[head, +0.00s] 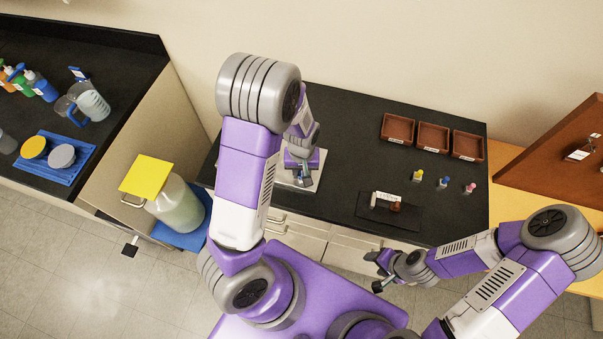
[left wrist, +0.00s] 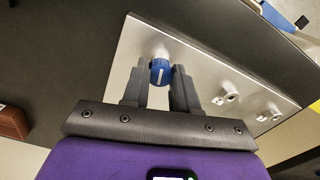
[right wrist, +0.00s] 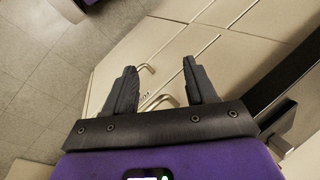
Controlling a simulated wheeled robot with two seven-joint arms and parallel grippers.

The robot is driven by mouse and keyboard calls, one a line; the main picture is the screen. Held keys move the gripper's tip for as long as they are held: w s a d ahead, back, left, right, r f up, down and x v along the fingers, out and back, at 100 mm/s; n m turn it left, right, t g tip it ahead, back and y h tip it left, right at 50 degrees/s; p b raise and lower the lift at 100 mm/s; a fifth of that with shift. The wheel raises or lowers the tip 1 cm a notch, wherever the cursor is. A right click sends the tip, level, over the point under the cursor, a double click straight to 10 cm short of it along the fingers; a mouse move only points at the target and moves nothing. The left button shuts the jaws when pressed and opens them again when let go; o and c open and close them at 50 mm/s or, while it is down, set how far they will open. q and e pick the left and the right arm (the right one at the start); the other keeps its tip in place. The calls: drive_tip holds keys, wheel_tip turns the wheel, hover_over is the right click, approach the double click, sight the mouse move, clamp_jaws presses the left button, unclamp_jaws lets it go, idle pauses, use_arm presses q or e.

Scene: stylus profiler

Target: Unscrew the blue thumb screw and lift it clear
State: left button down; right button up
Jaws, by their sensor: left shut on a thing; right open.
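The blue thumb screw (left wrist: 160,71) has a white line on its face and sits at a metal plate (left wrist: 205,68), near one end. My left gripper (left wrist: 161,67) is shut on the screw, with one finger on each side. Whether the screw is still threaded into the plate cannot be told. In the head view my left gripper (head: 303,175) is low over the plate (head: 283,178), and my arm hides part of it. My right gripper (head: 377,271) is open and empty in front of the bench; its parted fingers show in the right wrist view (right wrist: 160,65).
Two metal fittings (left wrist: 225,97) stand along the plate. On the black bench are brown trays (head: 433,137), small coloured items (head: 443,182) and a dark mat (head: 370,209) with small parts. Cabinet drawers (right wrist: 165,50) face my right gripper. A yellow-lidded container (head: 180,205) stands left.

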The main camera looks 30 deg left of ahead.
use_arm(q)
drive_tip(key=n, duration=3)
drive_tip(key=shift+s+n, duration=0.1)
drive_tip(key=shift+n, duration=0.2)
drive_tip(key=n, duration=0.3)
drive_tip(key=shift+d, duration=0.1)
drive_tip(key=c, duration=1.1)
unclamp_jaws()
drive_tip(key=shift+f, duration=0.1)
